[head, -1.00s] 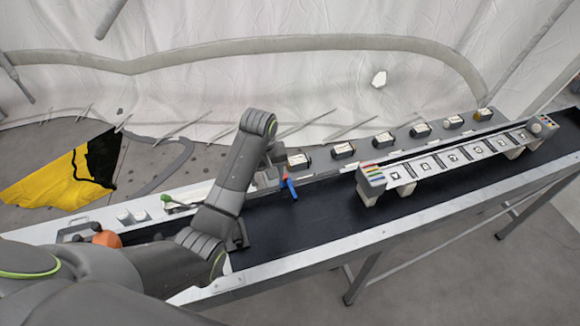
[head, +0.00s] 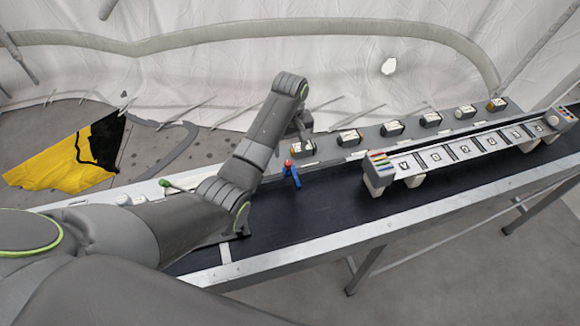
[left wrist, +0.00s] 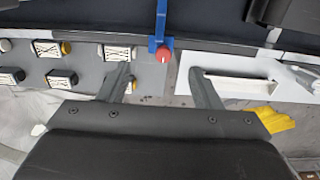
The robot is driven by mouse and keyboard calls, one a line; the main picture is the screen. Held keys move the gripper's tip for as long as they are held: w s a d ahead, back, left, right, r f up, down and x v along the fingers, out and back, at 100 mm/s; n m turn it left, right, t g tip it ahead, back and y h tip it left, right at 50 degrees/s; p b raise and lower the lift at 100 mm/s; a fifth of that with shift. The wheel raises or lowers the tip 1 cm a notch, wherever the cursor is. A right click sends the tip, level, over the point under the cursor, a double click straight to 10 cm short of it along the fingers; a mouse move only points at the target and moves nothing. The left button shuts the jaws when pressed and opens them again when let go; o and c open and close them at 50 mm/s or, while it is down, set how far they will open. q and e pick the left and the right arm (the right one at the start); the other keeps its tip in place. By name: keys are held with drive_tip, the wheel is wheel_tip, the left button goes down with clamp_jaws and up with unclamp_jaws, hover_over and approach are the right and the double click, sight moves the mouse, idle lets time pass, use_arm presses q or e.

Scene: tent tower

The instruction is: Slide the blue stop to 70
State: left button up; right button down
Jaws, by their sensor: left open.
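The blue stop (head: 291,178) with a red knob (head: 287,163) stands at the far edge of the black belt. In the left wrist view the stop (left wrist: 160,20) straddles the rail and its red knob (left wrist: 163,54) faces the gripper. My left gripper (left wrist: 163,86) is open and empty, its two fingers on either side of the knob's line but short of it, apart from the stop. In the head view my left gripper (head: 305,133) is small, just behind the stop and partly hidden. No scale number is readable. My right gripper is not in view.
A raised panel (head: 470,150) with marked squares stands on the belt (head: 335,205) to the right of the stop. Several small labelled blocks (head: 392,128) line the grey far ledge. A green-knobbed lever (head: 166,184) is at the left. The belt beside the stop is clear.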

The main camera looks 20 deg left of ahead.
sight(290, 163)
use_arm(q)
wheel_tip(290, 163, down, 9)
drive_tip(key=shift+s+r+p, duration=0.1)
drive_tip(key=shift+p, duration=0.2)
clamp_jaws()
idle(0.5)
